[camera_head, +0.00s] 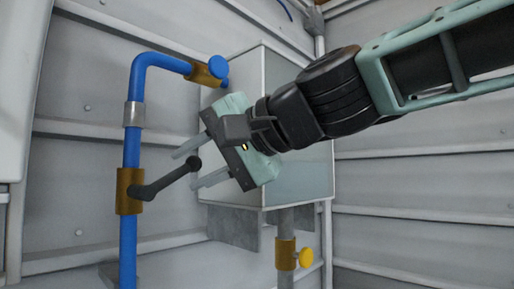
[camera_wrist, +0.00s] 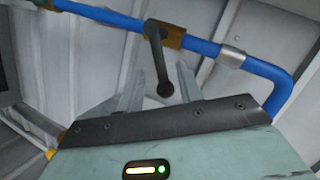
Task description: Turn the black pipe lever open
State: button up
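The black pipe lever (camera_head: 167,180) sticks out from a brass valve body (camera_head: 130,191) on the blue pipe (camera_head: 128,245). It slants up to the right and ends in a round black knob. In the wrist view the lever (camera_wrist: 156,58) hangs from the brass fitting (camera_wrist: 164,34) toward my gripper. My gripper (camera_head: 185,171) is open, with its two pale fingers apart. The knob shows between the fingers in both views, with a visible gap to each finger in the wrist view (camera_wrist: 160,82). I cannot tell whether the knob touches either finger.
A pale box-shaped hopper (camera_head: 300,180) stands behind my gripper. A blue round knob (camera_head: 218,67) sits at the pipe's upper end. A yellow knob (camera_head: 306,257) is on a grey pipe (camera_head: 286,220) below the hopper. Ribbed grey walls (camera_head: 420,180) surround the place.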

jog(key=b+v, duration=0.3)
jog(key=v, duration=0.7)
jog(key=shift+d, duration=0.25)
jog(key=shift+r, duration=0.1)
jog(key=shift+c, duration=0.4)
